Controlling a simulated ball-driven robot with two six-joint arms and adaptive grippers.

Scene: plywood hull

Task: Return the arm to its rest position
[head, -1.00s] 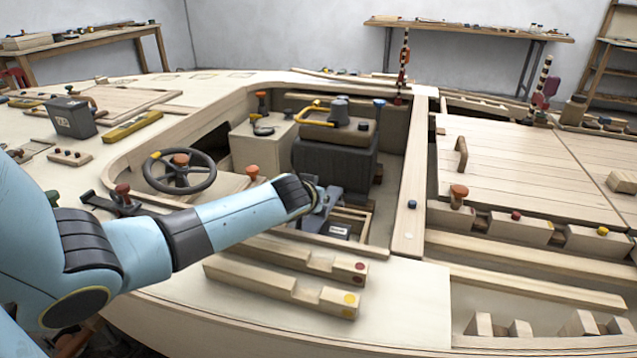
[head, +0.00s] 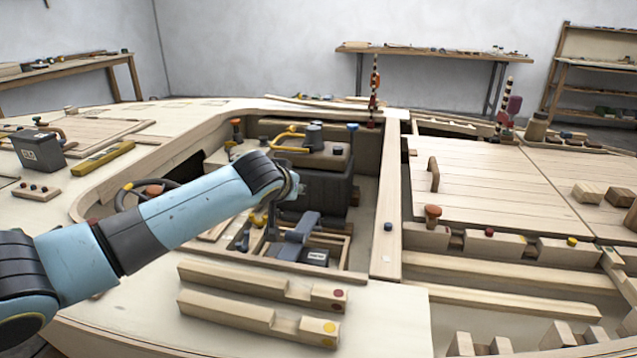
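My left arm comes in from the left, pale blue with dark joints, and reaches over the open cockpit of the plywood hull. Its wrist is above the cockpit, in front of a dark box-like seat (head: 325,192). My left gripper (head: 272,218) hangs below the wrist, small and dark against the cockpit. I cannot tell its finger opening, and I see nothing clearly held. A blue-grey part (head: 300,228) lies just right of it in the cockpit; whether they touch is unclear. My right arm and gripper are not in view.
A steering wheel (head: 128,196) is partly hidden behind my forearm. Two notched wooden bars (head: 245,312) lie on the near deck. A yellow lever (head: 290,133) and knobs stand at the cockpit's back. A grey box (head: 38,150) stands on the left deck. A planked hatch (head: 480,180) is at right.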

